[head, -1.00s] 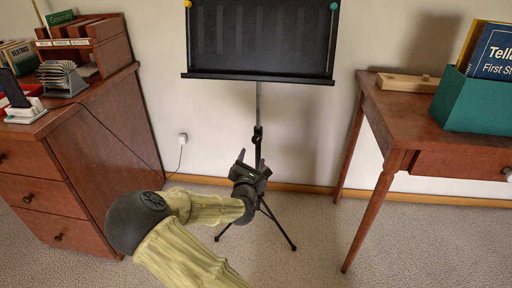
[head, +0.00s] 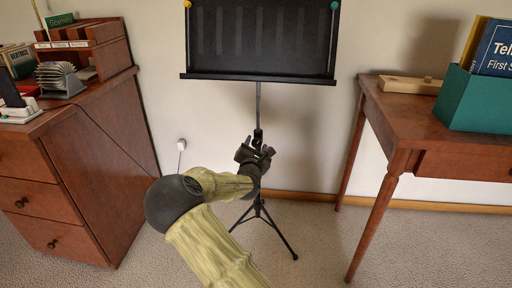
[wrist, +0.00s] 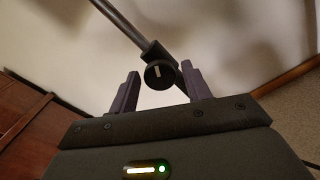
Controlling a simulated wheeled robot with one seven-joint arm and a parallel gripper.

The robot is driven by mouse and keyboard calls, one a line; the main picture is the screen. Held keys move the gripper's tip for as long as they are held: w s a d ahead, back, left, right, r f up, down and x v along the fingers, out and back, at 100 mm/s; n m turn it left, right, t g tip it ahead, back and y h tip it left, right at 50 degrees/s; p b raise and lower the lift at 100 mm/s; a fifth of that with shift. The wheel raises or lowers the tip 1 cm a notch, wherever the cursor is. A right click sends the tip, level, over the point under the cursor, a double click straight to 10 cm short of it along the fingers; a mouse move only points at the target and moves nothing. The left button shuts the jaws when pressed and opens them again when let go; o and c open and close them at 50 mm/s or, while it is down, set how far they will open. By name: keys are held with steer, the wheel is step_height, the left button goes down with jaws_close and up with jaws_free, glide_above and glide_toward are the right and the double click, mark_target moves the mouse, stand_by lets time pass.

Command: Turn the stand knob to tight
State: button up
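The black music stand (head: 262,40) stands upright against the wall between the two desks, on a tripod base. Its stand knob (wrist: 159,74) is a round black knob with a pale mark on its face, on a collar on the stand's pole (wrist: 122,18). My gripper (wrist: 161,85) is open. In the wrist view its two fingers are on either side of the knob, with a gap to it on both sides. In the head view my gripper (head: 258,147) is at the pole below the desk of the stand, and my wrist hides part of the pole.
A wooden drawer desk (head: 95,165) is at the left, with a cord (head: 115,143) hanging to a wall outlet. A wooden table (head: 455,140) with a teal book box (head: 480,100) is at the right.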

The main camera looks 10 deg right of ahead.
steer(key=c, duration=0.7)
